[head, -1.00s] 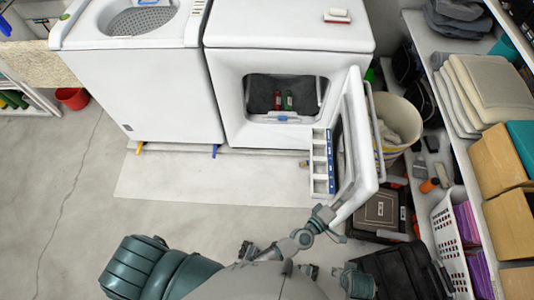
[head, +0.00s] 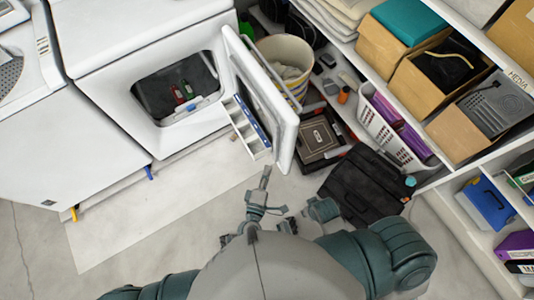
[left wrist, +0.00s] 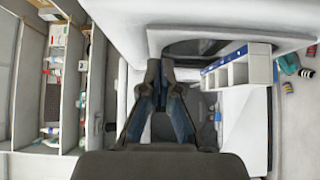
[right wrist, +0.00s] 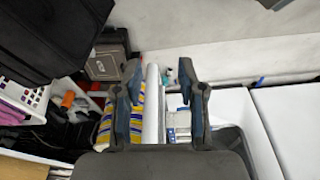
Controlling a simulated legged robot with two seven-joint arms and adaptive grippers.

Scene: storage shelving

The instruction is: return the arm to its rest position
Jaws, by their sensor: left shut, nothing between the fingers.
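My left gripper (head: 266,178) is in the lower middle of the head view, just below the open dryer door (head: 278,120). In the left wrist view its two fingers (left wrist: 160,70) come close together at the tips, with nothing held. My right gripper (right wrist: 160,78) shows in the right wrist view with its fingers wide apart. The narrow white edge of a panel (right wrist: 153,105) lies in line with the gap between them, and I see nothing gripped. In the head view the right gripper is hard to make out among my arm links.
The dryer (head: 135,60) holds small red and green items inside. Loaded shelves (head: 478,50) line the right side. Floor at the lower left is clear.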

